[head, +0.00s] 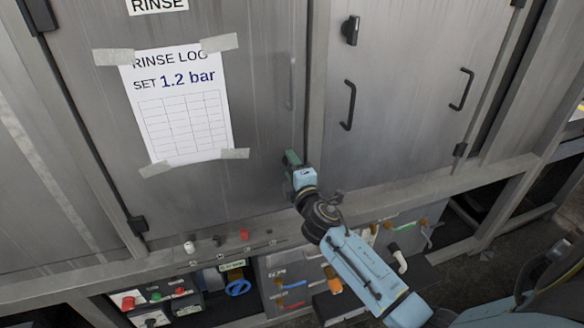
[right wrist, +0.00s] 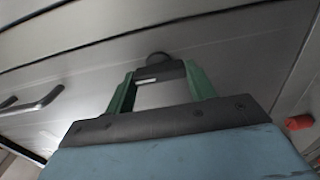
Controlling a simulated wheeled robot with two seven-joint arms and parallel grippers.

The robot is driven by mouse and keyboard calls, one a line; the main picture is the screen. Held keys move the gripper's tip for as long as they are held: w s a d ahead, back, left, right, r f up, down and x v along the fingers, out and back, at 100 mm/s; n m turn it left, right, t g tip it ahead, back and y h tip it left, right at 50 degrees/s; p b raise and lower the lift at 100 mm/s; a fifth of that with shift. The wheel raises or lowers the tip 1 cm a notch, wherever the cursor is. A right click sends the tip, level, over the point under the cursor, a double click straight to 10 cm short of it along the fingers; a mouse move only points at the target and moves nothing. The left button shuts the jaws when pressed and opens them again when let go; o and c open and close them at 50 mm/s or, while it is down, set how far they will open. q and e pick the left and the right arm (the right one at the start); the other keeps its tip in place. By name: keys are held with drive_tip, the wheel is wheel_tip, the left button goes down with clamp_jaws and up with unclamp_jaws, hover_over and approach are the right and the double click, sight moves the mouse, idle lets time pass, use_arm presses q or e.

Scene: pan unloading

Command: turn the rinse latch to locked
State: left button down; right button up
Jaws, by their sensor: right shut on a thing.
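The rinse latch (right wrist: 160,72) is a small dark bar with a white mark, on the grey metal door panel in the right wrist view. The two green fingers of my right gripper (right wrist: 161,82) are on either side of it and shut on it. In the head view my right gripper (head: 291,159) is at the lower right edge of the rinse door (head: 262,120) and hides the latch. Which way the latch is set is hard to tell. My left gripper is not in view.
A taped rinse log (head: 180,110) hangs on the door. A grey door handle (head: 291,83) is above my gripper. The neighbouring door has black handles (head: 348,105) and a dark latch (head: 350,30). Small knobs (head: 244,235) and a lower shelf with valves (head: 238,287) are below.

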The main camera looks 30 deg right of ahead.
idle(0.4)
drive_tip(key=o, duration=0.7)
drive_tip(key=v, duration=1.3)
drive_tip(key=shift+s+a, duration=0.15)
drive_tip(key=shift+s, duration=0.05)
